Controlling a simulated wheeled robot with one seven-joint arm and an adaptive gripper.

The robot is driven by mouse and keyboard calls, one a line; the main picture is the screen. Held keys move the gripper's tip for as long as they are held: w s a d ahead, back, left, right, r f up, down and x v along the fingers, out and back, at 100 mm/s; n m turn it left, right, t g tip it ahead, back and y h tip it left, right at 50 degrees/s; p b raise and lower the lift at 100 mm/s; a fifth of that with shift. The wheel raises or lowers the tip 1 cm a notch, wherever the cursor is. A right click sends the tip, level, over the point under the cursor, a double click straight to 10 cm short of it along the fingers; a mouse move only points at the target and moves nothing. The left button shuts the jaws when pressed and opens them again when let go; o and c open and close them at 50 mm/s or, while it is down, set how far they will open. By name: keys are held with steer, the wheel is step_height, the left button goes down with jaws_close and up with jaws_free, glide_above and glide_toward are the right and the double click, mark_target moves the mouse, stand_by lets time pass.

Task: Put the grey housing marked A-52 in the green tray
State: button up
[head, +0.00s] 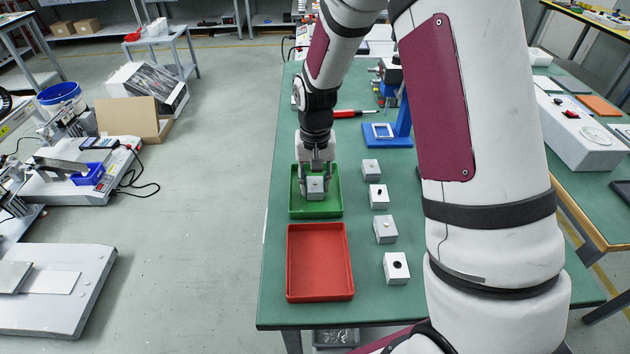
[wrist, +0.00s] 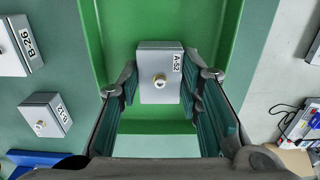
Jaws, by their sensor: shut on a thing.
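My gripper (wrist: 159,97) is shut on the grey housing marked A-52 (wrist: 153,62), a small box with a brass-coloured fitting on its face. In the head view the housing (head: 315,188) is between my fingers, over the green tray (head: 316,213). The wrist view shows the green tray (wrist: 115,20) around and below the housing. I cannot tell whether the housing touches the tray floor.
A red tray (head: 320,262) lies empty nearer me. Several grey housings stand in a column to the right, including B-26 (wrist: 12,50) and another marked housing (wrist: 47,114). A blue stand (head: 388,135) and a red-handled screwdriver (head: 350,114) are behind.

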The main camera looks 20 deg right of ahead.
mark_target(315, 184)
steer(key=o, duration=1.3)
steer(key=shift+c, duration=0.2)
step_height(315, 184, up, 12)
steer(key=p, duration=0.2)
steer(key=shift+r, duration=0.2)
steer(key=s+r+n+t, duration=0.1)
steer(key=s+r, duration=0.6)
steer(key=s, duration=0.5)
steer(key=s+r+n+t, duration=0.1)
steer(key=s+r+n, duration=0.1)
steer(key=s+r, duration=0.75)
steer(key=s+f, duration=0.3)
steer(key=s, duration=0.8)
steer(key=shift+s+f+n, duration=0.2)
steer(key=shift+f+n, duration=0.1)
steer(key=shift+f, duration=0.05)
steer(key=shift+a, duration=0.1)
step_height(315, 184, up, 12)
steer(key=t+p, duration=0.2)
steer(key=p, duration=0.8)
steer(key=shift+f, duration=0.25)
